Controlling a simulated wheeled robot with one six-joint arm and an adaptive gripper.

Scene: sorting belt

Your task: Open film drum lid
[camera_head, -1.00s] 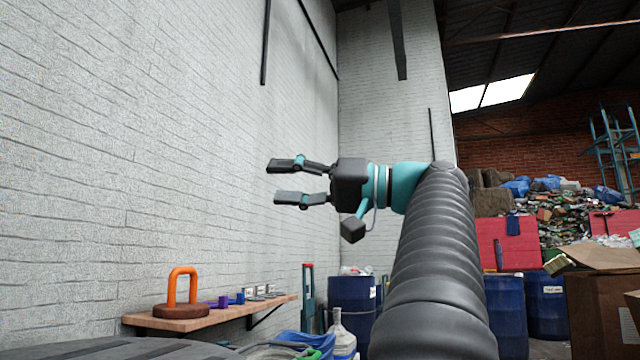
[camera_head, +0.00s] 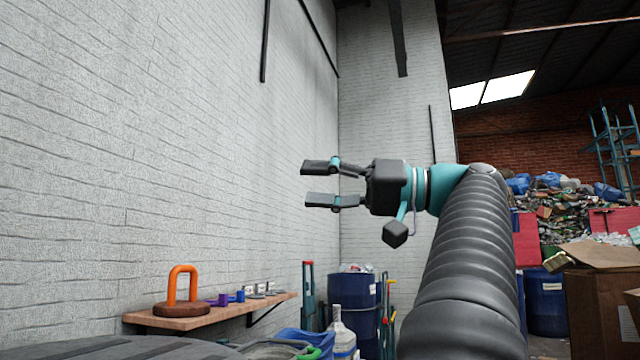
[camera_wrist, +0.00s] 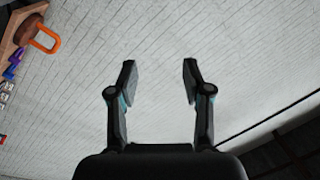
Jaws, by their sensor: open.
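My gripper (camera_head: 318,184) is open and empty, held high in front of the grey-white brick wall and pointing left. In the wrist view its two fingers (camera_wrist: 159,78) are spread apart with only wall between them. A blue drum (camera_head: 350,292) stands on the floor well below my gripper, with pale crumpled material at its top. Another blue drum (camera_head: 546,302) stands to the right, partly behind my arm and a carton. I cannot tell which one is the film drum, and no lid shows clearly.
A wooden wall shelf (camera_head: 150,318) at lower left holds an orange handle on a brown round base (camera_head: 182,290) and small purple and blue pieces. Cardboard boxes (camera_head: 598,305) are at right. Space around my gripper is clear.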

